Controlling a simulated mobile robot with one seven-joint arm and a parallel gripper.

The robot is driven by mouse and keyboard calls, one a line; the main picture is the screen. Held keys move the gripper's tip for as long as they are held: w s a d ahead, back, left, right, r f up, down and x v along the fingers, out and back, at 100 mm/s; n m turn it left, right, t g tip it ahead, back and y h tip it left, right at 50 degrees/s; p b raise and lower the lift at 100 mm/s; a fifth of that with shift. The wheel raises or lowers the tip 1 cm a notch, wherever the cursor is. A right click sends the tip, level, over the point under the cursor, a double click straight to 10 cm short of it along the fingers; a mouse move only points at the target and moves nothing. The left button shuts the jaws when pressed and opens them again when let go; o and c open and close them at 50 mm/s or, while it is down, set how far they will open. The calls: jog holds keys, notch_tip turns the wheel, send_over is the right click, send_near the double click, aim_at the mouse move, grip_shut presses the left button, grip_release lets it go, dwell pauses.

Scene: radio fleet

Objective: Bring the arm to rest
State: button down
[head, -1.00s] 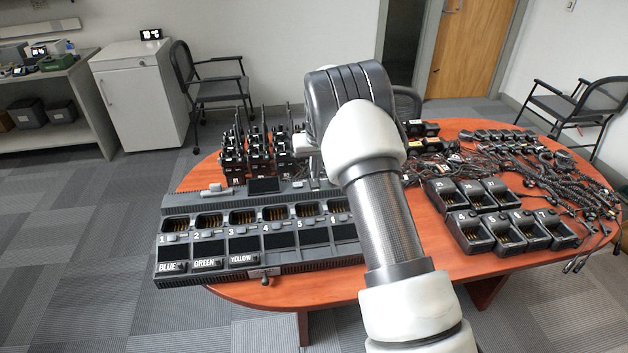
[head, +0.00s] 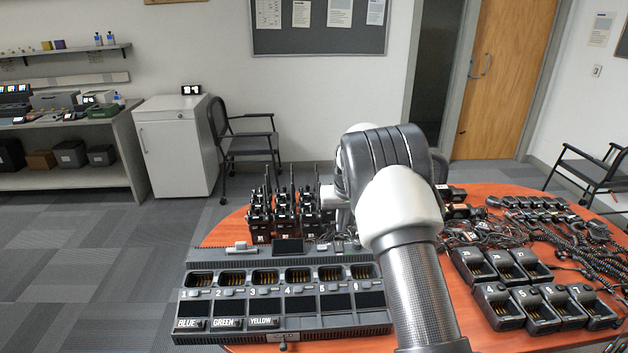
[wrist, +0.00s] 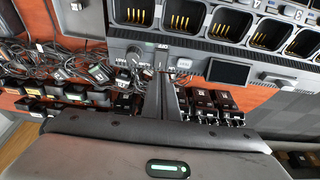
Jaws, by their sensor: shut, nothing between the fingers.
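My arm reaches forward over the round wooden table (head: 225,236). My gripper shows in the wrist view (wrist: 162,80) with its fingers together and nothing between them. It points toward the back edge of the multi-bay charger (wrist: 200,55), near a small knob. In the head view the charger (head: 280,329) lies at the table's front left with its numbered bays empty. The gripper's fingertips are mostly hidden behind my forearm in the head view. I cannot tell whether the fingers touch the charger.
Upright radios (head: 260,220) stand behind the charger. Single chargers (head: 520,300) and coiled-cord microphones (head: 590,232) fill the right side. A white cabinet (head: 170,150) and a chair (head: 245,140) stand beyond the table. Floor at left is clear.

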jog(key=s+r+t+p, duration=0.1)
jog(key=s+r, duration=0.8)
jog(key=r, duration=0.3)
jog(key=s+r+p, duration=0.2)
jog(key=s+r, duration=0.6)
jog(key=r, duration=0.4)
jog(key=s+r+p, duration=0.1)
jog(key=s+r, duration=0.1)
jog(key=s, duration=1.1)
jog(key=s+r+t+p, duration=0.1)
jog(key=s+r, duration=0.1)
jog(key=s, duration=1.2)
jog(key=shift+s+r+p, duration=0.25)
jog(key=shift+p, duration=0.15)
